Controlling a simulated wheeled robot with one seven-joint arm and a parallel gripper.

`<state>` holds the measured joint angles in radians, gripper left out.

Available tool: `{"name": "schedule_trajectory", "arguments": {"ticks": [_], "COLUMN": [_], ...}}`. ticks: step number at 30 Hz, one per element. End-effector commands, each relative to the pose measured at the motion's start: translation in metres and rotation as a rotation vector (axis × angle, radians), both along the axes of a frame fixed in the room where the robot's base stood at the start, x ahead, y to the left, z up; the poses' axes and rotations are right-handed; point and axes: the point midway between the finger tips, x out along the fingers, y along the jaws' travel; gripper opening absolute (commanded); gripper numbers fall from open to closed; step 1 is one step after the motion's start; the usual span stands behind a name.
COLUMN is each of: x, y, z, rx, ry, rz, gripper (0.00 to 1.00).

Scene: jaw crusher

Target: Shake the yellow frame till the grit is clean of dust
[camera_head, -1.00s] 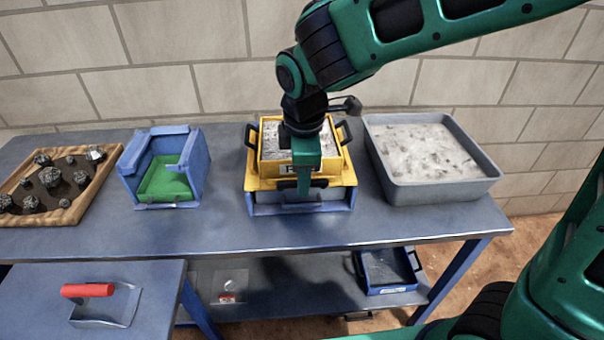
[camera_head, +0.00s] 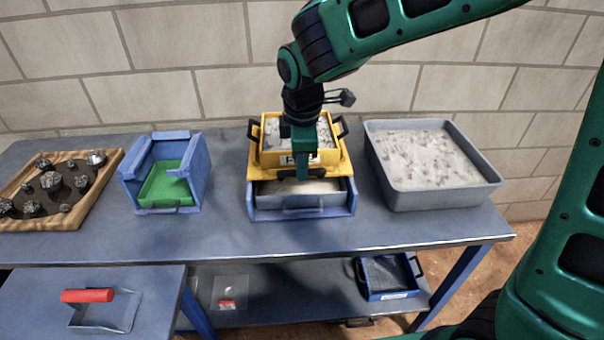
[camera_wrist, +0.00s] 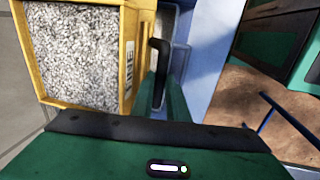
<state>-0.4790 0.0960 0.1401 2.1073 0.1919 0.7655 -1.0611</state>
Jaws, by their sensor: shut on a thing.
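The yellow frame (camera_head: 343,165) sits over a blue stand (camera_head: 350,204) on the bench and is filled with grey, speckled grit (camera_wrist: 80,50). Black handles show on its left and right sides. My gripper (camera_head: 303,174) is at the frame's front, shut on its black front handle (camera_wrist: 159,70). The wrist view shows the handle between my green fingers. Below the frame, a grey pan (camera_head: 318,199) in the stand holds pale dust (camera_head: 312,187). My wrist hides part of the grit and part of the frame's label in the head view.
A large grey tub (camera_head: 440,193) of pale material stands close on the right. A blue box with a green tray (camera_head: 167,187) stands left, beside a wooden tray (camera_head: 72,218) of dark stones. A red-handled scoop (camera_head: 88,296) and a lower-shelf blue sieve (camera_head: 388,275) lie in front.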

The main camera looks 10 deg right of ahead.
Motion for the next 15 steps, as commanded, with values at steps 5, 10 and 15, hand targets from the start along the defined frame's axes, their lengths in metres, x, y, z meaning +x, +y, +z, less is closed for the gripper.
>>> {"name": "schedule_trajectory", "arguments": {"ticks": [5,10,15], "x": [0.0021,0.0019,0.0016], "y": [-0.0002,-0.0001,-0.0001], "z": [0.0008,0.0009,0.0005], "rx": [0.001,0.001,0.001], "ry": [-0.002,-0.002,-0.001], "rz": [0.0,0.0,0.0], "gripper": [0.0,0.23,0.33]}}
